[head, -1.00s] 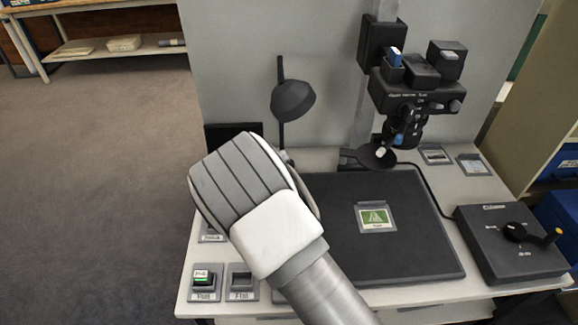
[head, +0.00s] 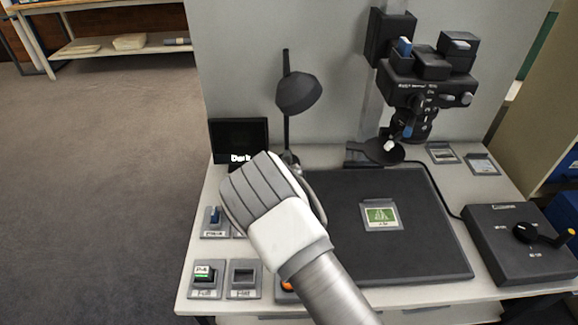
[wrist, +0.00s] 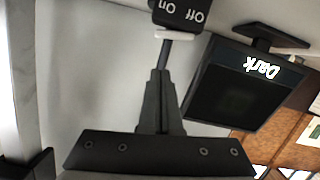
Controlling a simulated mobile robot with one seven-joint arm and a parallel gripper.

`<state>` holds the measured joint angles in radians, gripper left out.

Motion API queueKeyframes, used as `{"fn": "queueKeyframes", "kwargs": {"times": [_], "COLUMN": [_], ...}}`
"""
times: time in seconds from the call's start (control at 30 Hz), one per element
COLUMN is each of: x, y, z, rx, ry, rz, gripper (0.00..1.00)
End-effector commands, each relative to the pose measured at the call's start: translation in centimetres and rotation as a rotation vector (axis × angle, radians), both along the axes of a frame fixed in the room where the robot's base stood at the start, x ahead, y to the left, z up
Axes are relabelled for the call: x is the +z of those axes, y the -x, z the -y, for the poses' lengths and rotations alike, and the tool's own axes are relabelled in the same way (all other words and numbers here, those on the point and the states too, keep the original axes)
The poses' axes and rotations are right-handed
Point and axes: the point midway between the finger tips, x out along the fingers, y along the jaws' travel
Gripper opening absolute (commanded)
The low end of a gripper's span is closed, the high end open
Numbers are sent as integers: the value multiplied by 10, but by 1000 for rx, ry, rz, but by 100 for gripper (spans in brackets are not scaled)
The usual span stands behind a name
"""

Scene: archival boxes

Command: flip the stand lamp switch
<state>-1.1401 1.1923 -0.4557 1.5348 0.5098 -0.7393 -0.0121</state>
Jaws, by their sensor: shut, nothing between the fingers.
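The stand lamp (head: 299,93) has a dark shade on a thin pole at the back left of the workbench. The foot of its pole is mostly hidden behind my arm in the head view. In the wrist view, a black switch box (wrist: 183,12) marked "On" and "Off" is at the top edge, partly cut off, with a pale strip along its lower edge. My gripper (wrist: 170,62) is shut and empty, its fingers pointing at this box. The tips are close to the strip; I cannot tell whether they touch. In the head view my wrist hides the fingers.
A small monitor (head: 238,140) reading "Dark" stands left of the lamp; it also shows in the wrist view (wrist: 240,92). A black mat (head: 430,240) with a framed slide, a camera stand (head: 430,85) and a crank box (head: 520,245) lie to the right. Small switch panels (head: 205,280) line the left front.

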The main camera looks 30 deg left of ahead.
Motion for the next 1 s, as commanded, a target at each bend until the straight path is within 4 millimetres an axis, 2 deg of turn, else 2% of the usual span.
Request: {"fn": "queueKeyframes", "kwargs": {"times": [0.03, 0.2, 0.67, 0.87, 1.0], "x": [-13, -26, -30, -41, -38], "y": [1, -1, -1, -5, -3], "z": [2, 4, 5, 11, 9], "rx": [1, 1, -1, -5, -1], "ry": [6, 3, -4, -104, -108], "rz": [-3, -1, -5, -59, -64], "gripper": [0, 0, 0, 0, 0]}}
